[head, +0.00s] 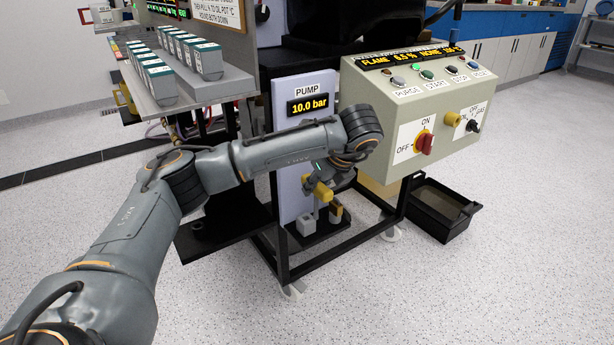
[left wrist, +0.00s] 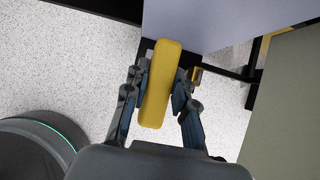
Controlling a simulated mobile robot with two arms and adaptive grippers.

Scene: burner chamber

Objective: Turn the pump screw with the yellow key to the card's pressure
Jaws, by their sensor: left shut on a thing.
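My left gripper (head: 326,180) is shut on the yellow key (head: 321,192), in front of the pale pump panel (head: 290,92). In the left wrist view the yellow key (left wrist: 160,85) is a long rounded bar between the two fingers of my left gripper (left wrist: 160,98). The pump display (head: 309,106) reads 10.0 bar. I cannot make out the pump screw, or whether the key touches it. A sign (head: 217,10) at the top is cut off, and no pressure figure can be read on it. My right gripper is not in view.
The control box (head: 420,110) with a red switch (head: 424,143) stands right of my gripper. Small blocks (head: 308,225) sit on a low black shelf below the key. A black bin (head: 440,210) is on the floor. Several teal-topped containers (head: 206,60) stand on a shelf at left.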

